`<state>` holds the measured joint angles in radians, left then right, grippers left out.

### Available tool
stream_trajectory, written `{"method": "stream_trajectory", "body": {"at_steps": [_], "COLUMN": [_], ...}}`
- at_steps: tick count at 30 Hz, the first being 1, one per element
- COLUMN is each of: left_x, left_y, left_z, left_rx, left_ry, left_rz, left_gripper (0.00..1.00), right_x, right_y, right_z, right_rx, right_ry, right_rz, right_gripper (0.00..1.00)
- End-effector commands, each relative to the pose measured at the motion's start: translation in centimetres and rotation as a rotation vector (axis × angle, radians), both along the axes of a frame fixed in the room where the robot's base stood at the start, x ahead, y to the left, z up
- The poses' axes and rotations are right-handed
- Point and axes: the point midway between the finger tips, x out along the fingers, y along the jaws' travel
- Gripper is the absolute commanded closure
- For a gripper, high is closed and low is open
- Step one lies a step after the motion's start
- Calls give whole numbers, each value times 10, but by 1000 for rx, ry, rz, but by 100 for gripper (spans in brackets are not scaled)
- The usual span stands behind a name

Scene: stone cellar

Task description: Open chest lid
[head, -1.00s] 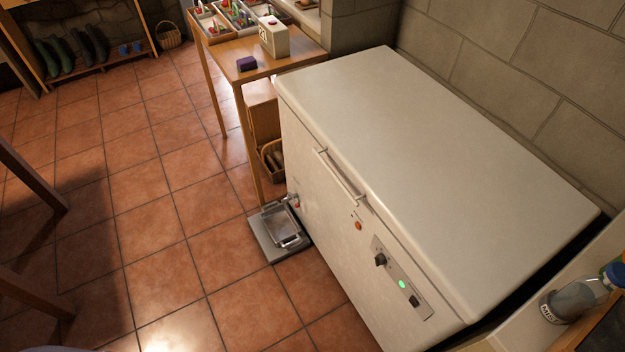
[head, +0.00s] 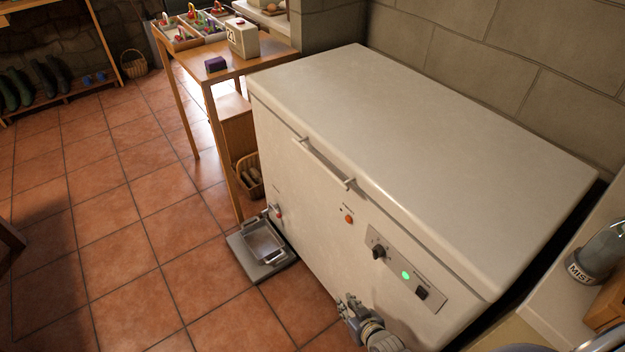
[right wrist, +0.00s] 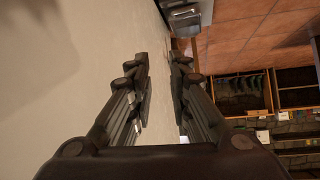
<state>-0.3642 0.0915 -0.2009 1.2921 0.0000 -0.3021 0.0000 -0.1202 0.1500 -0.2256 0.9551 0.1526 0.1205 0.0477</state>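The white chest (head: 330,225) stands against the stone wall with its lid (head: 420,150) shut. A bar handle (head: 324,165) runs along the lid's front edge. My right gripper (head: 352,308) is low in front of the chest's front face, below the control panel and apart from the handle. In the right wrist view its two fingers (right wrist: 160,88) are spread with nothing between them, and the chest's pale front (right wrist: 70,60) fills the left side. My left gripper is not in view.
A metal tray on a scale (head: 262,248) sits on the floor by the chest. A wooden table (head: 228,68) with boxes stands beyond its left end. The tiled floor (head: 130,230) at left is open.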

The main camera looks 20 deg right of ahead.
Motion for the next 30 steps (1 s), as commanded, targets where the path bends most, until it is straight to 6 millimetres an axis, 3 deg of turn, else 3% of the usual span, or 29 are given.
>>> {"method": "stream_trajectory", "body": {"at_steps": [1,6,9,13,18,22,27,30], "left_x": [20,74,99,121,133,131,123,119], "left_y": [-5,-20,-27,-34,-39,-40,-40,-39], "left_z": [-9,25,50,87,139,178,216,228], "left_rx": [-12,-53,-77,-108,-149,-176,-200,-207], "left_ry": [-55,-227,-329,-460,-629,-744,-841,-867], "left_rz": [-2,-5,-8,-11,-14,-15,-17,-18], "left_gripper": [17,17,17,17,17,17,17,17], "right_x": [30,108,142,173,189,187,176,173], "right_y": [1,6,8,10,12,11,10,10], "right_z": [-4,46,81,130,192,235,272,284], "right_rx": [18,96,144,211,304,371,435,452], "right_ry": [-85,-360,-521,-727,-985,-1159,-1304,-1341], "right_rz": [-3,-14,-16,-12,0,15,31,36], "right_gripper": [82,82,82,82,82,82,82,82]}}
